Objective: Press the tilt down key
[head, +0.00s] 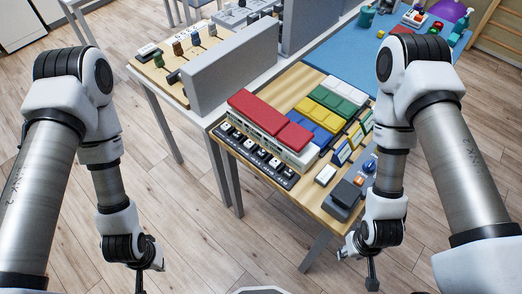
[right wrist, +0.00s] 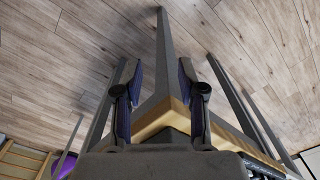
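A dark panel with a row of black-and-white keys (head: 258,157) runs along the left front edge of the wooden table. A grey device with a dark top, an orange key and a blue knob (head: 346,193) sits at the table's front right corner. The labels are too small to read, so I cannot tell which key is tilt down. My right gripper (head: 358,270) is open and empty, low beside that corner; its spread fingers show in the right wrist view (right wrist: 161,80). My left gripper (head: 149,277) looks open and empty over the floor, apart from the table.
Red, blue, yellow, green and white blocks (head: 270,122) cover much of the wooden table (head: 312,208). A grey upright panel (head: 230,75) stands behind it at left. A blue mat (head: 335,55) lies farther back. The floor in front is clear.

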